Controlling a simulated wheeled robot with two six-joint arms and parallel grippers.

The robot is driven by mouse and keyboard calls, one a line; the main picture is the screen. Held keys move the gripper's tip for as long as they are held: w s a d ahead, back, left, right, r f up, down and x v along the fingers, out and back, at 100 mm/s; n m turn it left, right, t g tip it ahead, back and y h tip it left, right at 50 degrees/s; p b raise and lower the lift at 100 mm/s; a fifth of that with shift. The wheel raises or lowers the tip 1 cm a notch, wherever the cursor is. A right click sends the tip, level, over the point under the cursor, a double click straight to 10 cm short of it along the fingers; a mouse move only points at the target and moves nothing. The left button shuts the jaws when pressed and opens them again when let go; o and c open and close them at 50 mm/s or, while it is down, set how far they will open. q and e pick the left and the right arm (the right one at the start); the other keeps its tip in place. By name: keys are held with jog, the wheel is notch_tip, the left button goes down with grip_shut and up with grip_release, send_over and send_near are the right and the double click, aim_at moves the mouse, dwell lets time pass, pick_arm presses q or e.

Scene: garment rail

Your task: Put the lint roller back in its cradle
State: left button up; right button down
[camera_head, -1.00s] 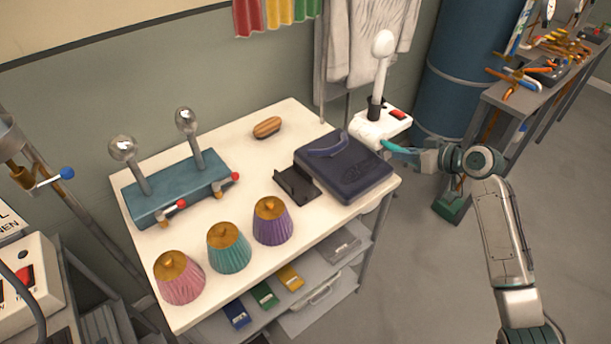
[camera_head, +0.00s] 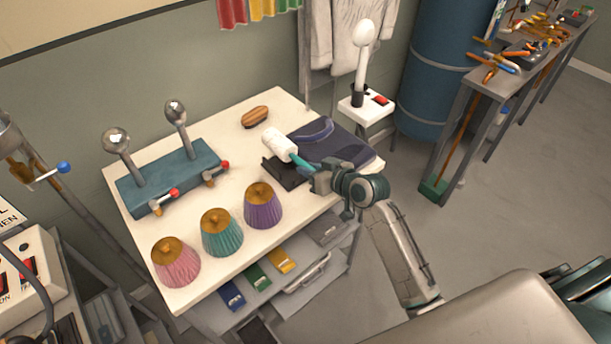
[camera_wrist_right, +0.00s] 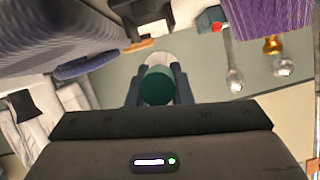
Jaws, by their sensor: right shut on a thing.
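My right gripper (camera_head: 318,178) is shut on the teal handle of the lint roller (camera_head: 279,145). The roller's white head points left and away, over the table. The black cradle (camera_head: 284,173) lies on the table just below the roller head in the picture. The roller appears to be above the cradle and apart from it, and hides part of it. In the right wrist view the end of the lint roller's green handle (camera_wrist_right: 157,87) sits between the dark fingers, with the white head beyond it. My left gripper is out of view.
The dark folded garment (camera_head: 335,140) lies right beside the cradle, partly behind my right gripper. Purple (camera_head: 263,207), teal and pink pleated shades stand along the front. A wooden brush (camera_head: 255,117) and a teal stand (camera_head: 170,178) with metal knobs are farther back and left.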

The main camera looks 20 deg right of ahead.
notch_tip(320, 180, down, 3)
jog(key=shift+f+p, duration=0.2)
jog(key=shift+p, duration=0.15)
jog(key=shift+f, duration=0.25)
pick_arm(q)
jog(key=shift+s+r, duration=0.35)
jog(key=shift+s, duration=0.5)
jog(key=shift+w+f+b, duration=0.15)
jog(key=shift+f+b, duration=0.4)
pick_arm(e)
jog(key=shift+f, duration=0.6)
jog(key=c, duration=1.3)
grip_release()
jog(key=shift+s, duration=0.1)
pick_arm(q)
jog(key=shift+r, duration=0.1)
pick_arm(e)
jog(key=shift+r, duration=0.1)
